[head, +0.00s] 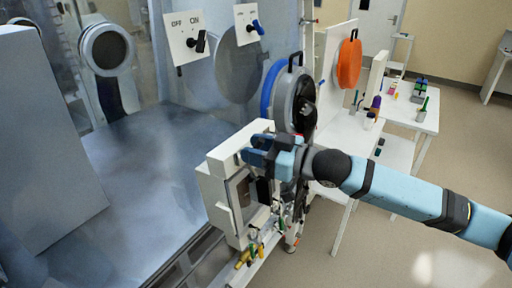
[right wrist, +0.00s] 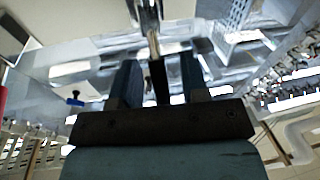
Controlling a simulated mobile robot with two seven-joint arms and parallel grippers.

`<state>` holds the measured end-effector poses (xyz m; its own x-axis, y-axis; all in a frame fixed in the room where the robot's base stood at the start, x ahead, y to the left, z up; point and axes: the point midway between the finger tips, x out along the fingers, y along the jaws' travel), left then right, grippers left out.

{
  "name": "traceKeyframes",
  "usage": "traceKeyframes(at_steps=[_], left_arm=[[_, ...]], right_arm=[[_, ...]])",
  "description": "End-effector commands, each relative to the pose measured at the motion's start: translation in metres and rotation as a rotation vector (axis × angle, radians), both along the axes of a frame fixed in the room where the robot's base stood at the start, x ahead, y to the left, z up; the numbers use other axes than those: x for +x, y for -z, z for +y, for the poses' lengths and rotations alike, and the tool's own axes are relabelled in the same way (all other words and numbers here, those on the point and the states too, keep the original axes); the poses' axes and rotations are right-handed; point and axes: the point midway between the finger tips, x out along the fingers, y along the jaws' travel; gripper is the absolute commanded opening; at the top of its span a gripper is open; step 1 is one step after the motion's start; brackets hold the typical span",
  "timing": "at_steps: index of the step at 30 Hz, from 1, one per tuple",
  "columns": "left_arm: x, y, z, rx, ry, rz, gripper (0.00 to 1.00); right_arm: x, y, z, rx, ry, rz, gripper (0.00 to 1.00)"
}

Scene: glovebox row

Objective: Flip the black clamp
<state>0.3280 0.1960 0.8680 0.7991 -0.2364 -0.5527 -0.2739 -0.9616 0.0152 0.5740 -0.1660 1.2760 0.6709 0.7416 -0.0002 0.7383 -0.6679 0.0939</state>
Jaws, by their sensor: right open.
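My right gripper (head: 262,150) reaches in from the right, with its blue fingers at the top edge of a white box (head: 215,187). In the right wrist view its two fingers (right wrist: 158,84) are apart. A dark upright piece (right wrist: 159,80), which looks like the black clamp's handle, stands between them, below a shiny metal bar (right wrist: 149,18). I cannot tell if either finger touches it. In the head view the gripper hides that spot. A dark block (head: 264,189) shows on the box's front below the gripper. My left gripper is not in view.
Two white panels carry a black lever (head: 198,42) and a blue lever (head: 256,27). A round grey port door (head: 291,100) with a black handle stands behind my gripper. Small coloured valves (head: 256,246) sit low on the box. A white side table (head: 402,112) holds small items.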

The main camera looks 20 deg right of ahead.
Motion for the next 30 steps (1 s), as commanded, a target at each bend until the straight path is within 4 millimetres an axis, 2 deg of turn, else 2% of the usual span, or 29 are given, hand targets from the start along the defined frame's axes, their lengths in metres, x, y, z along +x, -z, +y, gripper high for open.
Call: traceKeyframes(at_steps=[2, 7, 14, 20, 26, 30], left_arm=[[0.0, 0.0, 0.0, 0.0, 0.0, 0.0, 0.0], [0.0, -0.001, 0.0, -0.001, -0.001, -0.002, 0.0], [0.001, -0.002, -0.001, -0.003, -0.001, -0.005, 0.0], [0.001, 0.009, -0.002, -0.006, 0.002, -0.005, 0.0], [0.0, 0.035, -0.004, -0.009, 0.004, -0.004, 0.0], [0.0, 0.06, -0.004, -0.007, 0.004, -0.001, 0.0]], right_arm=[[0.0, 0.0, 0.0, 0.0, 0.0, 0.0, 0.39], [0.0, 0.0, 0.0, 0.0, 0.0, 0.0, 0.0], [-0.001, 0.001, 0.0, 0.002, 0.0, -0.002, 0.0], [-0.002, 0.005, -0.001, 0.031, 0.0, -0.036, 0.0], [-0.005, 0.013, -0.003, 0.104, 0.0, -0.126, 0.0], [-0.008, 0.017, -0.006, 0.175, 0.001, -0.217, 0.0]])
